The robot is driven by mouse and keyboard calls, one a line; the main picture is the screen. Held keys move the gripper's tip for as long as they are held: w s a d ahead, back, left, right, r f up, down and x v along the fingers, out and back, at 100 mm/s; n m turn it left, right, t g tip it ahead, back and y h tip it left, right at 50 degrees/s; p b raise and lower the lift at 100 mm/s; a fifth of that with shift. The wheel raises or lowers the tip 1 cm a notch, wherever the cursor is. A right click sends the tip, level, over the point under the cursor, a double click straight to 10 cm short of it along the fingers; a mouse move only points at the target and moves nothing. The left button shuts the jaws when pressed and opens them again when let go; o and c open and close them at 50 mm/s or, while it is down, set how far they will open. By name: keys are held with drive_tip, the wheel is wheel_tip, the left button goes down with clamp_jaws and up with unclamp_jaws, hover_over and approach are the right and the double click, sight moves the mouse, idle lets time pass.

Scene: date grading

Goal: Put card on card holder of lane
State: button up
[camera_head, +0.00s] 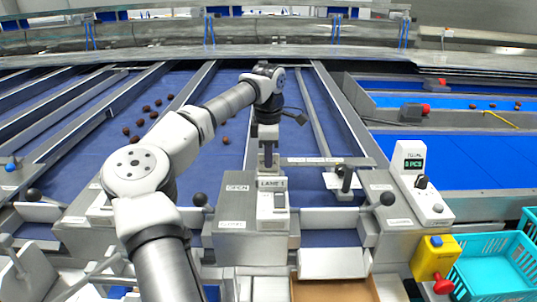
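A grey box (234,210) marked OPEN stands at the front of the lane in the middle. A plate reading LANE 1 (272,183) is on its right part. Below the plate is a pale holder-like piece (266,212) with a small grey part on it; I cannot tell whether it is the card holder or has a card in it. My gripper (268,162) points down just behind and above the LANE 1 plate. Its fingertips are small and partly hidden there, so I cannot tell whether they are open or hold a card. No separate card is clearly visible.
Brown dates (146,108) lie on the blue belt to the left. A counter reading PCS (414,163) stands at right, near a yellow box with a red button (433,257) and turquoise crates (490,268). Levers with black knobs flank the lane box. A cardboard box (333,291) is at the front.

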drive_tip(key=shift+o, duration=1.3)
drive_tip(key=shift+r, duration=0.15)
wheel_tip(320, 180, up, 12)
drive_tip(key=b, duration=0.2)
